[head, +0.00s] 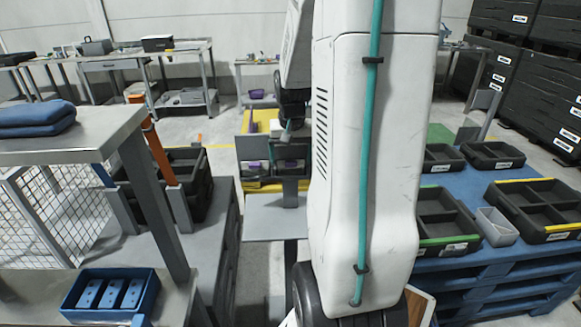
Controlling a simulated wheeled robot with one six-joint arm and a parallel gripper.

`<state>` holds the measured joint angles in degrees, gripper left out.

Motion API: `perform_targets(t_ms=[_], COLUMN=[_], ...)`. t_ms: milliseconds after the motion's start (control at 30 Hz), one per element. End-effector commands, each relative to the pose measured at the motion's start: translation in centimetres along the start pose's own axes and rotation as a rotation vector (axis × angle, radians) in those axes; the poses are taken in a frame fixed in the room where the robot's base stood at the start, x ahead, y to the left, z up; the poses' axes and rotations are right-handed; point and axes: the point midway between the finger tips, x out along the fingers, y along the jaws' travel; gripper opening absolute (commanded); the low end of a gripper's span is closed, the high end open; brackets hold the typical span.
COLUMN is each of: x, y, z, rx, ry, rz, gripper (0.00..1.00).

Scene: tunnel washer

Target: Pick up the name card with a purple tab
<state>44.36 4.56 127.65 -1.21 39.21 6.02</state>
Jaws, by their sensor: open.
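A small rack (246,148) with dark compartments stands on a grey stand at the picture's middle. A pale item with a purplish edge (254,165) sits low in its left compartment. It is too small to tell whether this is the name card with a purple tab. My gripper (287,134) is small and partly hidden, at the end of my arm just above or in front of the rack's right side. I see nothing held in it. My large white arm link hides the area right of the rack.
A grey shelf (270,222) juts out below the rack. At left are a table with folded blue cloths (38,118), a wire cage (50,215) and a blue bin (112,292). Black trays (535,205) stand on a blue pallet at right. Some floor is clear left of the rack.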

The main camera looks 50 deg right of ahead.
Motion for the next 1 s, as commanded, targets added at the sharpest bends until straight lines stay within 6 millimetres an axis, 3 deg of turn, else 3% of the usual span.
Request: perform_targets(t_ms=[267,367,400,767,1000], x=[0.4,0.4,0.4,0.1,-2.2], y=[0.0,0.0,0.0,0.0,0.0], z=[0.0,0.0,0.0,-0.1,-0.5], rx=[0.001,0.001,0.001,0.000,0.001], ry=[0.000,0.000,0.000,0.001,0.003], rz=[0.000,0.000,0.000,0.000,0.000], gripper=[0.84,0.56,0.51,0.47,0.47])
